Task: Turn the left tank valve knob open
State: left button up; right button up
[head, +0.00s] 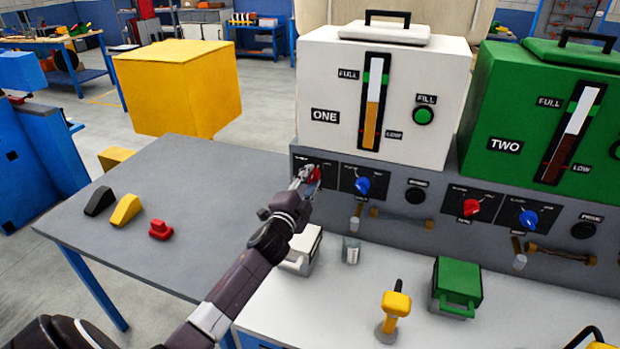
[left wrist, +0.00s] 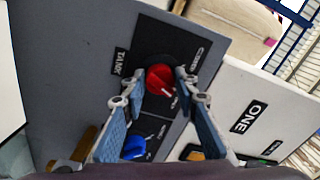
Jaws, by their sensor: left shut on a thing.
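The red valve knob (head: 314,174) is on the black panel plate under the white tank marked ONE (head: 325,116). My left gripper (head: 305,180) reaches it from the front and partly covers it in the head view. In the left wrist view the red knob (left wrist: 160,79) sits between the two fingertips, on a plate with the label TANK. The left gripper (left wrist: 160,84) is shut on the knob, one finger on each side. A white mark shows on the knob's lower right edge. My right gripper is not in view.
A blue knob (head: 362,185) is just right of the red one; it also shows in the left wrist view (left wrist: 133,147). The green tank marked TWO (head: 505,146) stands at right above its own knobs. A white box (head: 302,246), glass (head: 351,250) and green box (head: 457,285) stand on the counter below.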

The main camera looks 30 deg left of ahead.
pick_arm(q)
jog(key=shift+m, duration=2.2)
jog(key=o, duration=1.2)
jog(key=shift+c, duration=0.2)
jog(key=v, duration=1.2)
